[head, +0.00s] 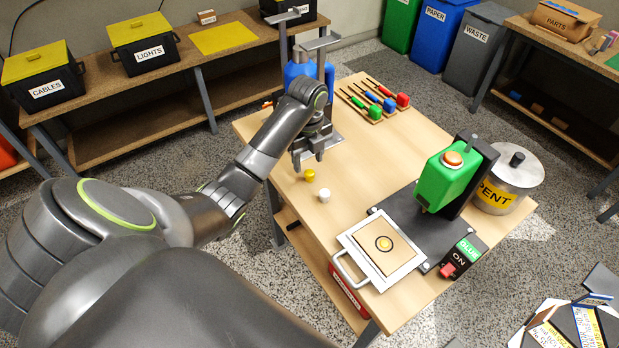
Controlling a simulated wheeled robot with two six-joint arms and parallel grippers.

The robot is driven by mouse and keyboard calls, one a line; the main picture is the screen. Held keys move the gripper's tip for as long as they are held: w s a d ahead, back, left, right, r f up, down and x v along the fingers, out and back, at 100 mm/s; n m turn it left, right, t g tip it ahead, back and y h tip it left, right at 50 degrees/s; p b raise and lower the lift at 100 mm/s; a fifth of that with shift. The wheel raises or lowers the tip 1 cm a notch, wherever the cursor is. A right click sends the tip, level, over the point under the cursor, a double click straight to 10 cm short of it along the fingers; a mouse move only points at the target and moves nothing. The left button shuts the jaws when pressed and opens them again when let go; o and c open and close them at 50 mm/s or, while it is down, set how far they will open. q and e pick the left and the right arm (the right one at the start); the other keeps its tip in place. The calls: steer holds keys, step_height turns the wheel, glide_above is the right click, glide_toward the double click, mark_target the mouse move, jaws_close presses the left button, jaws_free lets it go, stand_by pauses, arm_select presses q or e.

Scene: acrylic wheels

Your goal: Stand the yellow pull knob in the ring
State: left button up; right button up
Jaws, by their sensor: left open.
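The yellow pull knob (309,175) is on the left part of the wooden table. A small white knob (324,195) stands just nearer the camera. My left gripper (309,160) points down just behind the yellow knob, with its fingers apart and nothing seen between them. The ring (383,236) is a dark circle with a yellowish centre on a tan plate in the silver-framed tray (350,243) at the table's front. No knob stands in the ring. My right gripper is out of view.
Colored-handled tools (375,104) lie at the back. The table's middle (365,165) is clear.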

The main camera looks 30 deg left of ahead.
mark_target(310, 172)
arm_select(q)
steer(key=f, duration=0.1)
steer(key=f+b, duration=0.1)
steer(key=f, duration=0.1)
steer(key=shift+d+f+b, duration=0.25)
steer(key=shift+d+b, duration=0.05)
steer(key=shift+b, duration=0.05)
steer(key=shift+c, duration=0.3)
steer(key=c, duration=1)
steer(key=shift+r, duration=0.2)
